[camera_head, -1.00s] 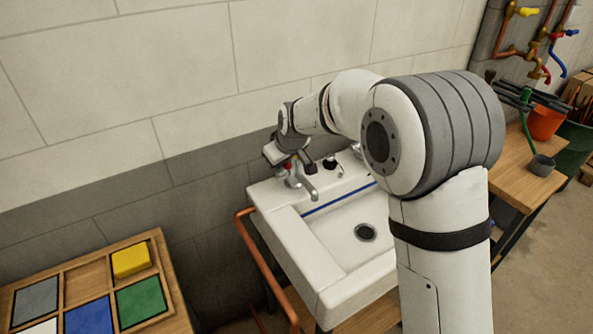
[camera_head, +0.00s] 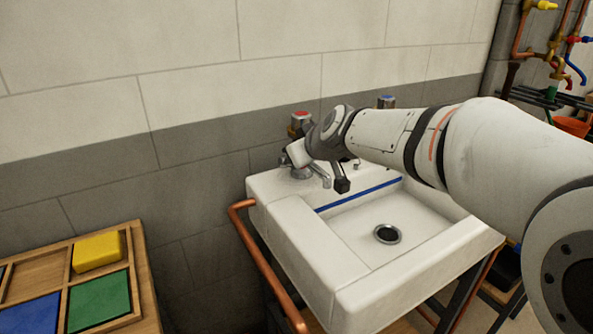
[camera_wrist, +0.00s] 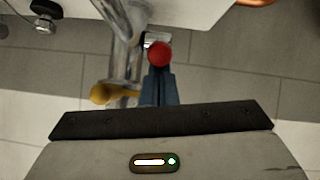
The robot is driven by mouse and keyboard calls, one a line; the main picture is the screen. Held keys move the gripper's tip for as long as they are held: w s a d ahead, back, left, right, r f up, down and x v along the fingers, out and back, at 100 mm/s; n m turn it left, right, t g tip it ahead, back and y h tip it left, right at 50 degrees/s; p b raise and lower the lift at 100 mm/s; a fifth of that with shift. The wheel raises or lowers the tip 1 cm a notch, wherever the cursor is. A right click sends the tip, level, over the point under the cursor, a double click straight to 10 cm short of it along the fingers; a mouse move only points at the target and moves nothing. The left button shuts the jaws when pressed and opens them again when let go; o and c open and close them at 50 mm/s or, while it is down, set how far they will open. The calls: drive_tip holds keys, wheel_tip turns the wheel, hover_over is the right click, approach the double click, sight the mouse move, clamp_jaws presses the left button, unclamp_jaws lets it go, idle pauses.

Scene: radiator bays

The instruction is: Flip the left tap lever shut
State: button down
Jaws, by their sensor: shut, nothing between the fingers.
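The left tap (camera_head: 301,122) has a red top and stands at the back left of the white sink, against the wall; my wrist partly hides it in the head view. Its chrome body shows upper left of centre in the wrist view (camera_wrist: 122,45), with a yellow brass-coloured part (camera_wrist: 102,94) beside it. A red ball (camera_wrist: 159,53), apparently the lever's knob, sits right at the tips of my gripper (camera_wrist: 158,75). The gripper is shut and empty. Whether it touches the ball, and the lever's exact angle, I cannot tell.
The sink (camera_head: 350,275) has a dark drain. A blue-topped tap (camera_head: 386,102) stands behind my arm. A copper rail (camera_head: 262,260) runs along the sink's left side. A wooden tray (camera_head: 150,300) with coloured blocks lies at lower left. Pipes and valves (camera_head: 550,45) hang at upper right.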

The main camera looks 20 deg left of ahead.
drive_tip(key=shift+s+d+f+b, duration=0.2)
drive_tip(key=shift+f+b, duration=0.3)
drive_tip(key=shift+b, duration=0.75)
drive_tip(key=shift+s+d+f+b, duration=0.15)
drive_tip(key=shift+f+b, duration=0.35)
drive_tip(key=shift+b, duration=0.75)
drive_tip(key=shift+s+d+f+b, duration=0.2)
drive_tip(key=shift+f+b, duration=0.35)
drive_tip(key=shift+b, duration=0.6)
drive_tip(key=shift+s+f, duration=0.1)
drive_tip(key=shift+f, duration=0.1)
drive_tip(key=shift+d+f+b, duration=0.1)
drive_tip(key=shift+f+b, duration=0.2)
drive_tip(key=shift+b, duration=0.05)
wheel_tip(320, 180, up, 6)
drive_tip(key=p, duration=0.4)
drive_tip(key=s+d+r, duration=0.1)
drive_tip(key=s+d, duration=0.6)
drive_tip(key=shift+r, duration=0.3)
